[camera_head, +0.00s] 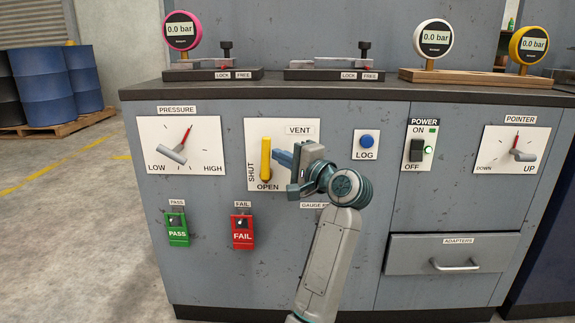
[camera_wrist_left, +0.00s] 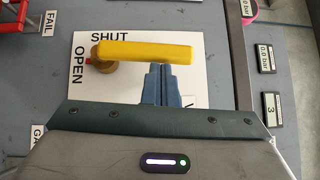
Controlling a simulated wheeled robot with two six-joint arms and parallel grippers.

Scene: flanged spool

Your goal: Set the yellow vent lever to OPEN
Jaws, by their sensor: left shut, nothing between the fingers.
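The yellow vent lever (camera_head: 266,158) stands upright in the head view, on a white plate (camera_head: 309,129) marked VENT, SHUT at the left and OPEN at the bottom. In the left wrist view the lever (camera_wrist_left: 150,52) runs right from its brass hub (camera_wrist_left: 104,60), pointing away from the word OPEN. My left gripper (camera_head: 281,158) is shut and empty, its blue fingertips just right of the lever. In the wrist view the fingertips (camera_wrist_left: 160,72) sit against or very near the lever's side; I cannot tell if they touch. My right gripper is not in view.
A pressure lever (camera_head: 175,152) is to the left. A LOG button (camera_head: 367,142) and power switch (camera_head: 417,150) are to the right. Green PASS (camera_head: 177,228) and red FAIL (camera_head: 242,232) tags hang below. A drawer handle (camera_head: 455,265) sticks out at lower right.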

